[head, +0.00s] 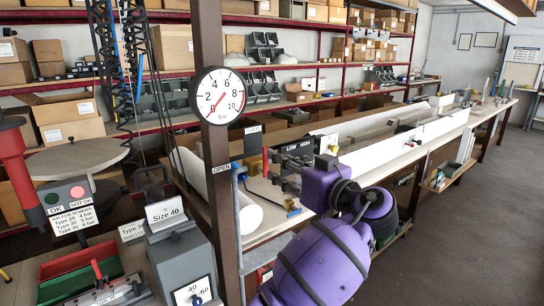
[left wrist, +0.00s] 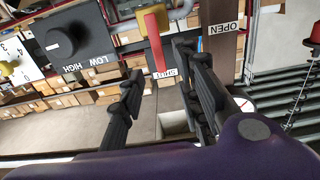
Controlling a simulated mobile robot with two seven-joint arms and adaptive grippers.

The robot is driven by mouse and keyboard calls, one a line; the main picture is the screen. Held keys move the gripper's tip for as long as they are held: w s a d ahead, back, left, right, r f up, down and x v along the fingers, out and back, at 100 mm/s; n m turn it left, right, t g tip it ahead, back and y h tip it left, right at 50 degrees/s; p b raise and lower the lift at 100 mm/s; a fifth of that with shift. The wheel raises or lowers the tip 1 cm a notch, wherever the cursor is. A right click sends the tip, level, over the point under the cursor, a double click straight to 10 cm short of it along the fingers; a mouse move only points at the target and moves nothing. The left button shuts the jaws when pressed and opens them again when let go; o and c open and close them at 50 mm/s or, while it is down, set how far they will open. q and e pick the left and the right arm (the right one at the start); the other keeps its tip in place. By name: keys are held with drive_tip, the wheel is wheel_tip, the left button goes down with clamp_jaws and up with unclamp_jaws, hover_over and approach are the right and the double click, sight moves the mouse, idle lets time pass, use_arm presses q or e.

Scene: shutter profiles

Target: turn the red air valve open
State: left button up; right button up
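The red valve lever (left wrist: 155,42) sits on a brass body (left wrist: 153,22) in the left wrist view, with its end toward the SHUT label (left wrist: 165,73). The OPEN label (left wrist: 224,27) is to the right on the post. In the head view the lever (head: 265,161) is a small red strip right of the post, partly hidden. My left gripper (left wrist: 163,100) is open and empty, its two dark fingers apart, with the lever ahead between their directions. In the head view the left gripper (head: 284,183) is close to the valve, its fingers hard to make out. My right gripper is in neither view.
A round gauge (head: 220,95) on the post (head: 210,40) has its red needle near 0. A grey LOW/HIGH regulator (left wrist: 65,35) sits beside the valve. A white roll (head: 225,195) lies behind the post. A grey Size 40 box (head: 180,260) stands at front left.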

sight(266, 155)
use_arm(q)
drive_tip(key=p+x, duration=0.1)
drive_tip(key=x, duration=0.6)
drive_tip(key=shift+r, duration=0.15)
drive_tip(key=shift+w+a, duration=0.25)
drive_tip(key=shift+w, duration=0.15)
drive_tip(key=shift+c, duration=0.2)
clamp_jaws()
drive_tip(key=shift+f, duration=0.2)
